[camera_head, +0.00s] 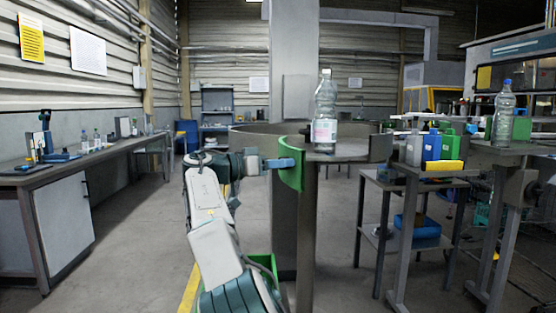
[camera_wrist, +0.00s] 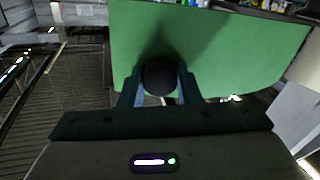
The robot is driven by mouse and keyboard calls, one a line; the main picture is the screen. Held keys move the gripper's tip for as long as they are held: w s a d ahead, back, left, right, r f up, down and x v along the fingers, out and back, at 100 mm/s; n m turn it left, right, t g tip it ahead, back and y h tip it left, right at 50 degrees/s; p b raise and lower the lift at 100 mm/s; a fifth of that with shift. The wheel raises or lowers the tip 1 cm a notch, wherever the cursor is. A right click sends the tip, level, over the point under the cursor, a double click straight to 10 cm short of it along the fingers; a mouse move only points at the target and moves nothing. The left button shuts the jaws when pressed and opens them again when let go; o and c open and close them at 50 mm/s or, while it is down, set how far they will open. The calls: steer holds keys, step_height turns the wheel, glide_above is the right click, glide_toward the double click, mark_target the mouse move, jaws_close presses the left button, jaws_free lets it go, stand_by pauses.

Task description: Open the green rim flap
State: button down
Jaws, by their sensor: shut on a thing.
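The green rim flap (camera_head: 291,172) is a curved green panel at the left side of the round table in the head view. It stands out from the grey rim. In the wrist view the flap (camera_wrist: 225,45) fills the upper middle. My gripper (camera_head: 285,164) reaches the flap from the left. In the wrist view my gripper (camera_wrist: 159,82) has its two blue fingers on either side of a dark round knob (camera_wrist: 158,77) on the flap, shut on it. The far side of the flap is hidden.
A clear bottle (camera_head: 325,115) stands on the round table (camera_head: 345,150) close to the flap. A side table to the right holds a blue bottle (camera_head: 432,146) and a green container (camera_head: 452,148). A workbench (camera_head: 60,172) runs along the left wall.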

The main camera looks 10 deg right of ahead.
steer(key=c, duration=1.1)
jaws_free()
steer(key=shift+o, duration=0.2)
steer(key=s+a+p, duration=0.2)
steer(key=a+p, duration=0.2)
steer(key=a, duration=0.9)
steer(key=shift+s+a, duration=0.3)
steer(key=shift+a, duration=0.05)
steer(key=shift+s+f, duration=0.1)
